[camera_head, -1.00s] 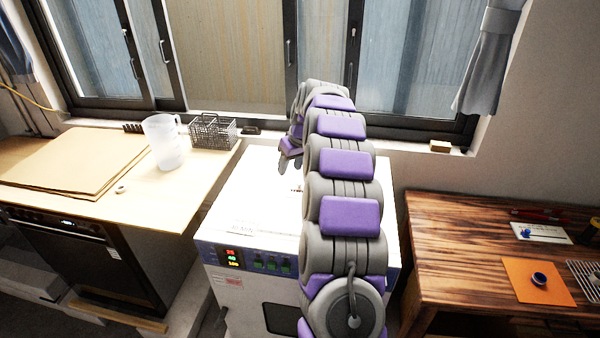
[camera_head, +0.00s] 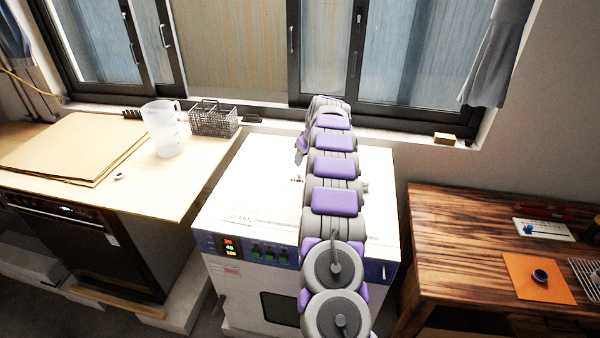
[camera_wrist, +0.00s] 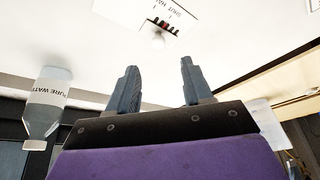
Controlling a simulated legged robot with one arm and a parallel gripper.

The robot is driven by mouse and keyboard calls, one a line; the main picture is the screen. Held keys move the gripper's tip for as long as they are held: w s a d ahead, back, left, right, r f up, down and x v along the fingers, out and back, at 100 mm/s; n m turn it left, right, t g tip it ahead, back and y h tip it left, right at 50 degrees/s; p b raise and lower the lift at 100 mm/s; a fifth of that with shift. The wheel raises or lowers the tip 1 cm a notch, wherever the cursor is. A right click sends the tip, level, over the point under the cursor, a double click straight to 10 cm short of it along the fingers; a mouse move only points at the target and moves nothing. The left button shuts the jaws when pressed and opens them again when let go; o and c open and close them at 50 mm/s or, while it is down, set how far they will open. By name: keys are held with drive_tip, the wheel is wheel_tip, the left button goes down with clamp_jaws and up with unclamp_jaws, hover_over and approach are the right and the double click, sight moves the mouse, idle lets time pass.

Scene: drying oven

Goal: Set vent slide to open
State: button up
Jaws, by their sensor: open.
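The drying oven is the white box (camera_head: 255,195) with a control panel on its front. In the head view only small dark vent marks (camera_head: 297,180) show on the oven top. My gripper (camera_wrist: 159,64) is open and empty, its fingers apart, with the knob beyond and between the tips. In the head view my gripper (camera_head: 300,154) is partly hidden behind my arm.
A "PURE WATER" bottle (camera_wrist: 46,105) shows at the wrist view's left. A translucent jug (camera_head: 165,128) and wire basket (camera_head: 214,120) stand on the left counter. A wooden table (camera_head: 455,240) is to the right. The window is behind the oven, whose top is mostly clear.

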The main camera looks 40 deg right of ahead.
sight(300, 172)
drive_tip(key=x, duration=0.4)
drive_tip(key=b+x, duration=0.1)
drive_tip(key=x, duration=0.1)
drive_tip(key=shift+d+f, duration=0.2)
drive_tip(key=shift+d, duration=0.15)
drive_tip(key=shift+w+a+f, duration=0.1)
drive_tip(key=shift+w+f, duration=0.25)
drive_tip(key=shift+f, duration=0.25)
drive_tip(key=shift+w+a+f, duration=0.15)
drive_tip(key=shift+w+f, duration=0.05)
drive_tip(key=shift+f, duration=0.35)
drive_tip(key=shift+c, duration=0.4)
clamp_jaws()
